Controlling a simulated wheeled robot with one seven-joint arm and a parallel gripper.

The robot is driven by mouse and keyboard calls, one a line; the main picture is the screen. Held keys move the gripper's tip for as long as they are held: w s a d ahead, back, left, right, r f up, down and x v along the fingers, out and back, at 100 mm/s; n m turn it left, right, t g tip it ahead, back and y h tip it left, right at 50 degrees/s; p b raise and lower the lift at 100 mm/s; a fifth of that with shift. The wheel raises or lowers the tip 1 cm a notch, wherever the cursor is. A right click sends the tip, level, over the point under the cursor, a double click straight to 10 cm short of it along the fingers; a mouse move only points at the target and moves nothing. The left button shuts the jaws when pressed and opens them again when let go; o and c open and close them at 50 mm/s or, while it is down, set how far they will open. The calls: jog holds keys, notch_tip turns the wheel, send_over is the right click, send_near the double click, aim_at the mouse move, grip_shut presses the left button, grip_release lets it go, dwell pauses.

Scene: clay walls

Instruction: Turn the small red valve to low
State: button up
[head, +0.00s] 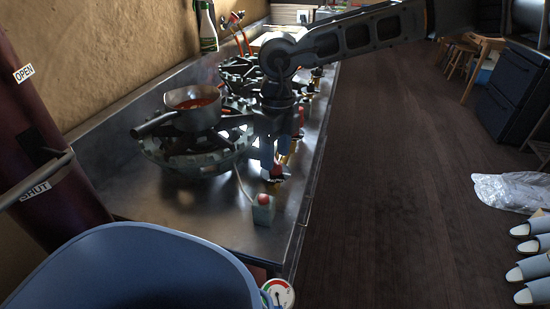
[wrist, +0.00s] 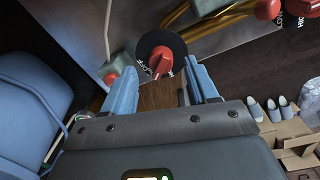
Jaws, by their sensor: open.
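A small red valve (wrist: 161,58) sits on a round dark dial with white lettering, at top centre in the wrist view. It also shows in the head view as a red knob (head: 277,171) at the stove's front edge, partly hidden by my gripper. My gripper (wrist: 160,66) is open, with a blue finger to each side of the valve in the picture. I cannot tell whether either finger touches it.
A grey-green box with a red button (head: 264,199) stands close by on the steel counter. A pan of red food (head: 197,107) rests on the near burner. Other red knobs (wrist: 267,9) line the edge. A blue bin (head: 135,270) is in front.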

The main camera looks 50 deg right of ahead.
aim_at(275, 166)
jog(key=shift+f, duration=1.2)
jog(key=shift+c, duration=0.4)
